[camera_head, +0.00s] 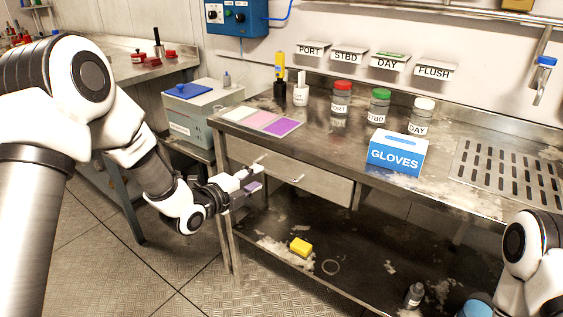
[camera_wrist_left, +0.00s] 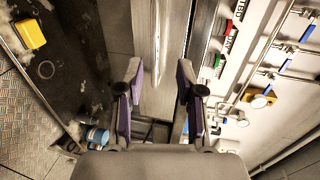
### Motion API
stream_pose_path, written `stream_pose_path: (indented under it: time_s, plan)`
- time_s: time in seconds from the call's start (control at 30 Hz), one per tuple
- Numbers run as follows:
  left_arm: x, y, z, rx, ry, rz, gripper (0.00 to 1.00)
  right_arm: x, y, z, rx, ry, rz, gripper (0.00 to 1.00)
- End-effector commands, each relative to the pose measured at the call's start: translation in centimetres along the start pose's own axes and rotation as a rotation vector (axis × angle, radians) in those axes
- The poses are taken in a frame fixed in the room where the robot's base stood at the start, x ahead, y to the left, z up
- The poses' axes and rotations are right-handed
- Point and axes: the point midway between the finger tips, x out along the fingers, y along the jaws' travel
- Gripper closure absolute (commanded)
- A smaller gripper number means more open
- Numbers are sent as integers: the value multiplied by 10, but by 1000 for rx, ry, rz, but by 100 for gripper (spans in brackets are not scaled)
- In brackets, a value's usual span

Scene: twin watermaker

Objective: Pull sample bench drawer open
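The sample bench (camera_head: 340,140) is a steel table with a drawer (camera_head: 322,184) under its top at the left; the drawer front looks flush with the bench. A thin bar handle (camera_head: 292,177) shows on the front. My left gripper (camera_head: 254,179) is in front of the drawer's left part, its purple-padded fingers apart. In the left wrist view the open gripper (camera_wrist_left: 159,72) faces the drawer front (camera_wrist_left: 174,90), and the handle (camera_wrist_left: 157,40) lies beyond the fingertips, between their lines. Nothing is held, and I see no contact. My right gripper is not in view; only part of that arm shows.
On the bench top stand a gloves box (camera_head: 396,154), several lidded jars (camera_head: 341,104) and coloured pads (camera_head: 257,120). A grey bin (camera_head: 203,105) stands left of the bench. The lower shelf (camera_head: 350,245) holds a yellow sponge (camera_head: 301,247) and a dark bottle (camera_head: 414,295).

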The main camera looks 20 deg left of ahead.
Motion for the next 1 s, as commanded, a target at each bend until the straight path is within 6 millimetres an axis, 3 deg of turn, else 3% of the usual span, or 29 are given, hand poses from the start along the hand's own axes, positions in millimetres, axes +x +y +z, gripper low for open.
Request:
stream_pose_path:
  time_s: [0.4,0.7,0.77,0.8,0.83,1.0]
  plan:
    - [69,6,-1,1,1,4,63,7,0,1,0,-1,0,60]
    - [76,6,-1,-3,0,5,63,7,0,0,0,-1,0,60]
    - [76,6,-1,-3,0,5,80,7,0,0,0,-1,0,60]
    - [76,6,-1,-3,0,5,95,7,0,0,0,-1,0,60]
    - [76,6,-1,-3,0,5,100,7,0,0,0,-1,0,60]
    - [76,6,-1,-3,0,5,100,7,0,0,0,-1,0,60]
